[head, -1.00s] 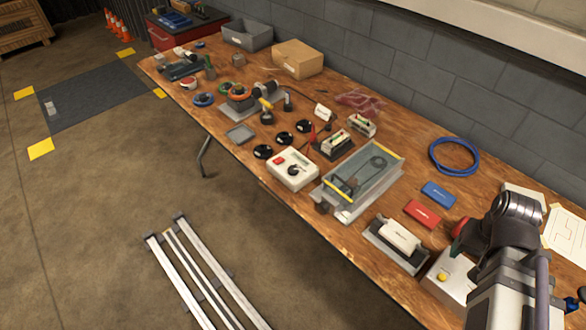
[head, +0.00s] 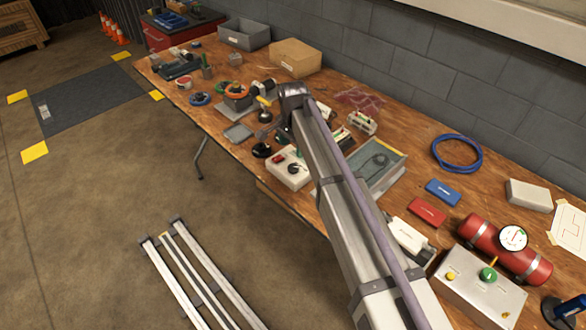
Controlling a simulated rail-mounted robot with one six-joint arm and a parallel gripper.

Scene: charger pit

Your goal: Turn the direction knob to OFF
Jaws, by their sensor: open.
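A white control box (head: 288,170) stands near the table's front edge, left of the tray-like conveyor unit. It has a red switch (head: 279,159) and a black knob (head: 294,169) on top; this is probably the direction knob. Its markings and pointer setting are too small to read. My gripper (head: 272,136) hangs from the arm's far end, above and behind the box, apart from the knob as far as I can see. It is open and nothing shows in it. The fingers are small and partly merge with the things behind. A small green part (head: 297,152) shows at the box's back edge.
My arm crosses the table from lower right, hiding part of the grey conveyor unit (head: 385,178). At right are a box with a green knob (head: 488,274) and a red cylinder (head: 480,233).

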